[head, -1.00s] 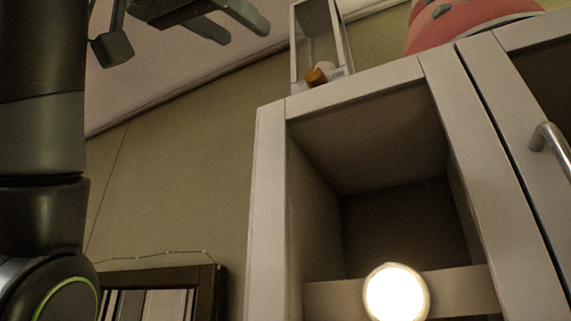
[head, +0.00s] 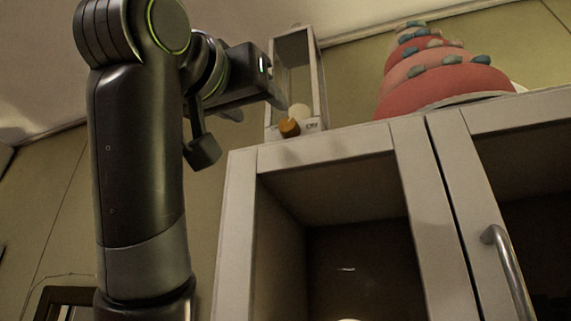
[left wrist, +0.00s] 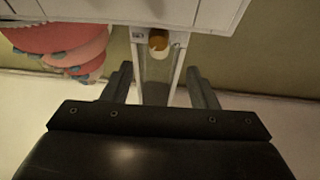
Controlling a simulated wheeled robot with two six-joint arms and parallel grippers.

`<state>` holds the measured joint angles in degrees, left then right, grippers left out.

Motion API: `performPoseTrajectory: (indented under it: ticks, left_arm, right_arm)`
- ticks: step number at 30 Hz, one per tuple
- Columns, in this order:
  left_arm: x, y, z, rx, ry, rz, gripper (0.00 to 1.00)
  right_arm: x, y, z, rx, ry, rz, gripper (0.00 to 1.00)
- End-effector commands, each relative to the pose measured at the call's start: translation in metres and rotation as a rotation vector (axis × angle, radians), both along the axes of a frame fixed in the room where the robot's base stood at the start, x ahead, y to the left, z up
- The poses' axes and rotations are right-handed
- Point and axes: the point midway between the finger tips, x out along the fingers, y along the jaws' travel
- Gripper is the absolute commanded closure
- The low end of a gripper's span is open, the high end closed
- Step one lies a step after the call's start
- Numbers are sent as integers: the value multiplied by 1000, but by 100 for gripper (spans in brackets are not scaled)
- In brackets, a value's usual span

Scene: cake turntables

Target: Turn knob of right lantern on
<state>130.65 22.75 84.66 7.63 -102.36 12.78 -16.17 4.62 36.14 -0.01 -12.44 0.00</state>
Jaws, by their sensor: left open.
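One lantern (head: 317,72), a pale open frame with a small orange-brown knob (head: 289,128) low on its front, stands on top of the white cabinet. No second lantern shows, so I cannot tell from these frames whether it is the right one. In the left wrist view, the lantern (left wrist: 143,70) and its knob (left wrist: 158,40) show upside down, beyond and between my open fingers. My left gripper (head: 257,103) is beside the lantern's left side in the head view, apart from the knob. In the left wrist view, the left gripper (left wrist: 160,80) holds nothing. My right gripper is not in view.
The white cabinet (head: 325,150) has an open compartment below the lantern and a metal door handle (head: 508,268) at right. A tiered pink cake (head: 440,80) stands on the cabinet top, right of the lantern. The wall left of the cabinet is bare.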

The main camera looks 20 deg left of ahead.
Motion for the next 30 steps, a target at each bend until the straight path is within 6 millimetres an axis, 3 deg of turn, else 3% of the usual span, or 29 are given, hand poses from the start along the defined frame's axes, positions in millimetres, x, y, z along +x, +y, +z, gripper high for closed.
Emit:
performPoseTrajectory:
  ticks: [1,10,15,21,30]
  left_arm:
    - [9,-1,10,0,1,-1,47]
    - [58,-6,29,1,2,0,47]
    - [82,-8,38,1,1,-1,47]
    - [99,-10,43,1,1,-1,47]
    - [104,-10,44,1,-2,-1,47]
  right_arm:
    - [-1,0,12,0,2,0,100]
    - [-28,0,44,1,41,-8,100]
    - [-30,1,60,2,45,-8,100]
    - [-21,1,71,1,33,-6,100]
    - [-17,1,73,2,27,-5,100]
